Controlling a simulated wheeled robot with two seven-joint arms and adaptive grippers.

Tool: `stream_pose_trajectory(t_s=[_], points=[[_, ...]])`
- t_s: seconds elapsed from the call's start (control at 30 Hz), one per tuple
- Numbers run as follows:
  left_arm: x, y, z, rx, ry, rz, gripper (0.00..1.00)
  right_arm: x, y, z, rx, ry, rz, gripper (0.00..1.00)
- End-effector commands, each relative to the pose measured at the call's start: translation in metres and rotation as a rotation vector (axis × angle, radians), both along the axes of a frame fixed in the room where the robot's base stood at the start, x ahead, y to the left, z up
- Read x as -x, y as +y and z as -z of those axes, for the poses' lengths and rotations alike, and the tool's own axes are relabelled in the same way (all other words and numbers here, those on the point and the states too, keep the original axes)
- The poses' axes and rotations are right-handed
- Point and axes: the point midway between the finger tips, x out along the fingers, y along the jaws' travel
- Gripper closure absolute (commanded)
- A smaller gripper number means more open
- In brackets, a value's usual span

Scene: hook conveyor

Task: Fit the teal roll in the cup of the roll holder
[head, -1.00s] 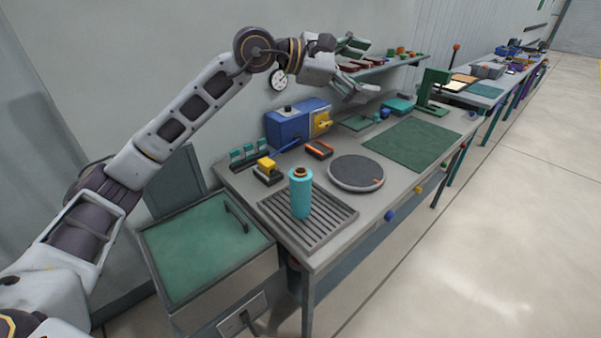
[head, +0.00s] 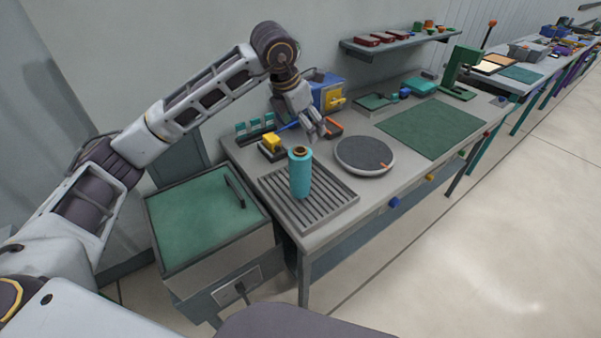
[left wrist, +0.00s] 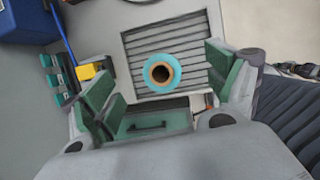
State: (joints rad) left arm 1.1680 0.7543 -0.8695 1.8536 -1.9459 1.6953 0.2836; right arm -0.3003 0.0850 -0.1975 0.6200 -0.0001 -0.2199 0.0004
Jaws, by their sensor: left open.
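The teal roll (head: 300,175) stands upright on a grey slatted rack at the near end of the bench. Its brown core faces up, and from above it also shows in the left wrist view (left wrist: 162,73). My left gripper (head: 319,136) is open and empty, pointing down, above and just behind the roll in the head view. In the left wrist view the roll appears between the two spread green-padded fingers (left wrist: 166,76), with no finger touching it. I cannot pick out the roll holder or its cup with certainty. My right gripper is not in view.
The slatted rack (head: 330,207) lies beside a round grey disc (head: 362,155). A yellow-topped block (head: 271,143), a blue box (head: 325,88) and a green mat (head: 432,128) are on the bench. A shelf (head: 400,42) hangs behind. A green-topped cabinet (head: 200,215) stands at the left.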

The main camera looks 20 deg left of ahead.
Motion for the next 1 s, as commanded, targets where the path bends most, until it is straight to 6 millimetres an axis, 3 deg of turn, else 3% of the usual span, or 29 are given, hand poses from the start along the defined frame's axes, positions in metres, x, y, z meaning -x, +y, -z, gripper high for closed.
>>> stream_pose_trajectory(t_s=[0.2,0.4,1.0], points=[[0.012,0.017,0.006,-0.010,0.084,-0.216,0.12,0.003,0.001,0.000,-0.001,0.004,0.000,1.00],[0.013,0.019,0.007,0.017,0.103,-0.317,0.12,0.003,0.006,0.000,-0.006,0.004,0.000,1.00],[0.011,0.017,0.016,0.024,0.106,-0.331,0.12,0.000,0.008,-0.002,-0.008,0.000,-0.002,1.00]])
